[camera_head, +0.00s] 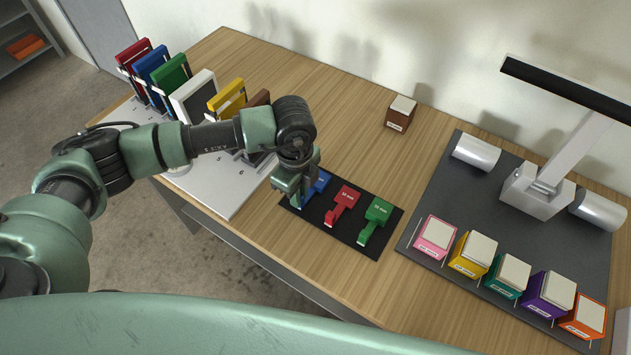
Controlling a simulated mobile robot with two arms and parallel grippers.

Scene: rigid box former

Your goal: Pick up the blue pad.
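The blue pad (319,182) lies at the left end of a black mat (335,242), beside a red pad (345,199) and a green pad (377,213). My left gripper (299,197) points down at the blue pad and covers much of it, including most of its handle side. I cannot tell whether the fingers are apart or closed on it. My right gripper is not in view.
Upright coloured frames, including a white one (193,98), stand on a pale board (222,205) at left. A brown box (401,113) stands at the back. At right a dark mat (423,222) holds several coloured boxes and a grey press-like device (540,190).

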